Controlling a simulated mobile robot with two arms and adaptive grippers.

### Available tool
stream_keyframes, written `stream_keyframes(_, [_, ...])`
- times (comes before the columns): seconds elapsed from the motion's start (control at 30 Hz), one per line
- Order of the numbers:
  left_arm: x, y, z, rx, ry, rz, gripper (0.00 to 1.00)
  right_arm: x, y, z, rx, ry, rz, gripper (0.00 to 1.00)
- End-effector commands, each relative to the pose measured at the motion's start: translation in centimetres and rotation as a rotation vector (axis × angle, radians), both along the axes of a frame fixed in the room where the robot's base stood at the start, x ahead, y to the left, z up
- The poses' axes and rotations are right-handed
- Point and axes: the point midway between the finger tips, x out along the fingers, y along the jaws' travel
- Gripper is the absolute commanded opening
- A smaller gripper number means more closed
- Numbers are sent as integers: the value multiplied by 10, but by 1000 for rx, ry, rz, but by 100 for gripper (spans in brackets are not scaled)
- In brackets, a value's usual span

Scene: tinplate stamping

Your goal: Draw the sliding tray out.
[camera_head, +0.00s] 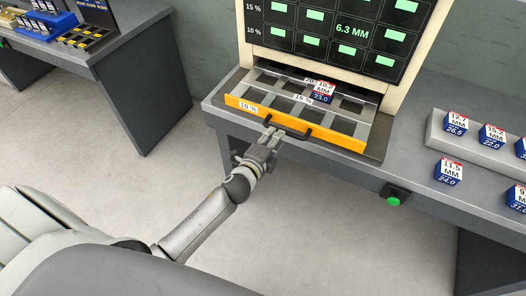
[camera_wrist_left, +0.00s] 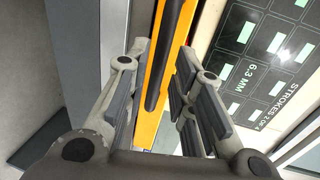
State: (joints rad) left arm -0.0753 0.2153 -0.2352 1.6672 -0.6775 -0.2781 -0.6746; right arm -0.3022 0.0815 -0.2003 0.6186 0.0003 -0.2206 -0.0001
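The sliding tray (camera_head: 350,142) has an orange front edge and grey compartments, and it projects from the opening under the display panel. A block marked 10.2 MM and 23.0 (camera_head: 322,91) sits in it towards the back. A black bar handle (camera_head: 288,131) is fixed to the orange front. My left gripper (camera_head: 270,136) is at the handle's left part. In the left wrist view, the handle (camera_wrist_left: 157,75) runs between the two spread fingers of the gripper (camera_wrist_left: 163,65), with gaps visible beside it. The orange front (camera_wrist_left: 172,45) is just behind. My right gripper is not in view.
The panel (camera_head: 350,35) stands above the tray. A green button (camera_head: 393,200) is on the bench front. Floor before the bench is clear.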

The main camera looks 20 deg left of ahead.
Motion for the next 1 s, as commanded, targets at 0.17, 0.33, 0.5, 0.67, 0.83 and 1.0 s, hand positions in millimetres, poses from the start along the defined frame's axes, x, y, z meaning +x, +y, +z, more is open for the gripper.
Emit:
stream_keyframes(0.17, [-34,2,6,1,2,0,23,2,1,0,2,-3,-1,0])
stream_keyframes(0.33, [-62,2,12,0,2,0,23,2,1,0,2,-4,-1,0])
stream_keyframes(0.5, [-81,3,16,0,2,1,23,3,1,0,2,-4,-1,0])
stream_keyframes(0.67, [-89,4,18,0,1,2,23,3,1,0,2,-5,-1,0])
stream_keyframes(0.83, [-91,4,19,1,0,2,23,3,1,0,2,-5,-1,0])
stream_keyframes(1.0, [-90,4,19,0,0,1,27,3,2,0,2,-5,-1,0])
